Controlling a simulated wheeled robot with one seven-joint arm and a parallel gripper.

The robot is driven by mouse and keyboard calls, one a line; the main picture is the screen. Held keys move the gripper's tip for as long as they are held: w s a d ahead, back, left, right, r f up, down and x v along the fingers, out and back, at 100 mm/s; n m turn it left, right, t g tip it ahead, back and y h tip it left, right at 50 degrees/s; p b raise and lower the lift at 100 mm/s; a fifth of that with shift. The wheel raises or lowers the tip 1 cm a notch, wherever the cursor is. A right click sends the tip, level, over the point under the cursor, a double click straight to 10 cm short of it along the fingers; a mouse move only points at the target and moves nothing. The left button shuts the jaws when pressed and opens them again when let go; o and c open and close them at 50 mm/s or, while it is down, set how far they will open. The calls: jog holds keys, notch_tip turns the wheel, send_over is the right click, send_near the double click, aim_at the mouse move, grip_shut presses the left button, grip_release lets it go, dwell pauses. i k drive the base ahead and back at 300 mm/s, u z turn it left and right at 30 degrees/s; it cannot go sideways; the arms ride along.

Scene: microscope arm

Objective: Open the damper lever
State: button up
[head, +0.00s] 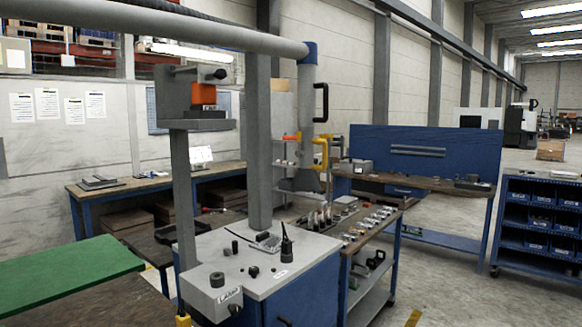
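A grey extraction pipe (308,95) hangs down from a blue elbow (308,53) and ends in a grey hood (301,184) above the benches. A small orange lever (291,137) sticks out to the left of the pipe. A yellow handle (322,152) sits on its right side, and a black loop handle (324,102) is higher up. I cannot tell for certain which is the damper lever; the orange one looks most like a lever. How far it is turned is too small to tell. My gripper is not in view.
A blue cabinet with a grey top (262,282) stands in front, carrying small black items. A grey post with an orange block (203,94) rises at left. A green board (70,272) is at lower left. A bench of metal parts (378,222) stands beside the cabinet.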

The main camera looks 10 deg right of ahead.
aim_at(299, 153)
jog(key=z, duration=0.3)
jog(key=i, duration=2)
jog(key=u, duration=1.85)
